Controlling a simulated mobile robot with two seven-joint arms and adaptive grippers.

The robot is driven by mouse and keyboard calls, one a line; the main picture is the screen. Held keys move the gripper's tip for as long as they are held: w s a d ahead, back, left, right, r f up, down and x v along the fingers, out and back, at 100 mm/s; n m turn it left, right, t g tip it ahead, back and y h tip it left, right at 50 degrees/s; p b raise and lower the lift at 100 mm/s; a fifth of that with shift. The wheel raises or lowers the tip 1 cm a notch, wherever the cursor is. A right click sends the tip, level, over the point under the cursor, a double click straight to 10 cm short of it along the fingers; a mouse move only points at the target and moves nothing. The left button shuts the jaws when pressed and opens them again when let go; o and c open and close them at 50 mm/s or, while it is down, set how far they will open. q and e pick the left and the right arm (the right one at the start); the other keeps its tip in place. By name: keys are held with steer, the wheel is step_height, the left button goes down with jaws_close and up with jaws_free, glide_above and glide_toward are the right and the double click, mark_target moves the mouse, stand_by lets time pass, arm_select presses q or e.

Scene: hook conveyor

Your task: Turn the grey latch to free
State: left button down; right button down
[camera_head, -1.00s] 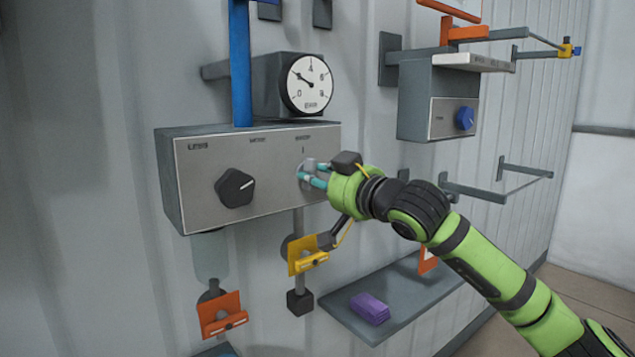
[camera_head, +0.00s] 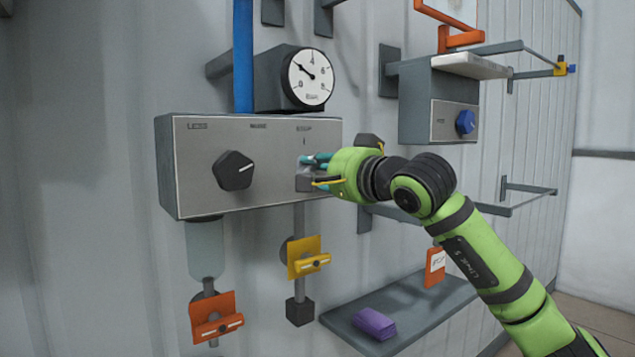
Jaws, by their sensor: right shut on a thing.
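The grey latch (camera_head: 303,170) sits on the right part of the front of the grey control box (camera_head: 205,195), under a small printed label. My right gripper (camera_head: 313,161) comes in from the right with its teal fingertips shut on the latch. The fingers and the green gripper body hide much of the latch, so I cannot tell its exact angle. My left gripper is not in view.
A black knob (camera_head: 235,170) is on the same box, left of the latch. A gauge (camera_head: 308,77) stands above. Yellow (camera_head: 304,258) and orange (camera_head: 215,317) tags hang below. A purple block (camera_head: 374,324) lies on a shelf (camera_head: 420,303).

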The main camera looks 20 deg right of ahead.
steer(key=m+b, duration=0.1)
steer(key=m, duration=0.2)
steer(key=shift+m+b, duration=0.3)
steer(key=shift+b, duration=0.1)
steer(key=shift+a+r+m+b, duration=0.1)
steer(key=shift+m+b, duration=0.5)
steer(key=shift+m, duration=0.9)
steer(key=c, duration=1.1)
jaws_free()
steer(key=shift+s, duration=0.1)
steer(key=v, duration=1.2)
